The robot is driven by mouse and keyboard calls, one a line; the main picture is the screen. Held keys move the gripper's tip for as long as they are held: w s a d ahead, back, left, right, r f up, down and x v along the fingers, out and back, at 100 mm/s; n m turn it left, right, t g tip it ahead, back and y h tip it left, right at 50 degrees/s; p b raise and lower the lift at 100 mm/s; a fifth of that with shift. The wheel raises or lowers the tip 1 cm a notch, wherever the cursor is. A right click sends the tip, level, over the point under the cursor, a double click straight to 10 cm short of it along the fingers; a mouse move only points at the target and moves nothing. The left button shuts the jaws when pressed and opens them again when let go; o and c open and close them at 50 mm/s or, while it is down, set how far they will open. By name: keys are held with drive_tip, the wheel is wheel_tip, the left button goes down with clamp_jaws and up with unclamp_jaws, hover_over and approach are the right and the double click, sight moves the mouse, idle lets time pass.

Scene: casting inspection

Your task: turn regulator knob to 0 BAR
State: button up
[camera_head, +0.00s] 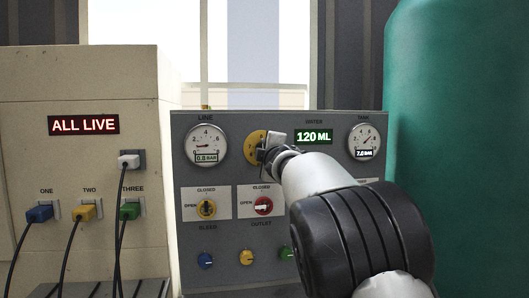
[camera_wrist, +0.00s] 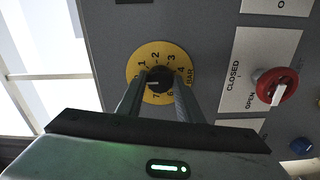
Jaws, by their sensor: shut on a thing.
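The regulator's yellow dial (camera_wrist: 138,63) carries numbers and the word BAR, with a dark round knob (camera_wrist: 160,80) at its centre. A white mark on the knob points left in the wrist view, just below the 1; I cannot read a number there. My gripper (camera_wrist: 158,84) is shut on the knob, one finger on each side. In the head view my gripper (camera_head: 271,150) covers the knob and the right part of the yellow dial (camera_head: 254,137). The LINE gauge (camera_head: 206,144) shows 0.8 BAR on its small display.
A plug box (camera_head: 70,90) stands left, a green tank (camera_head: 450,120) right.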

drive_tip(key=o, duration=1.1)
drive_tip(key=shift+c, duration=0.2)
drive_tip(key=b+v, duration=1)
drive_tip(key=v, duration=0.7)
drive_tip(key=shift+s+b, duration=0.25)
drive_tip(key=shift+b, duration=0.15)
drive_tip(key=shift+d, duration=0.1)
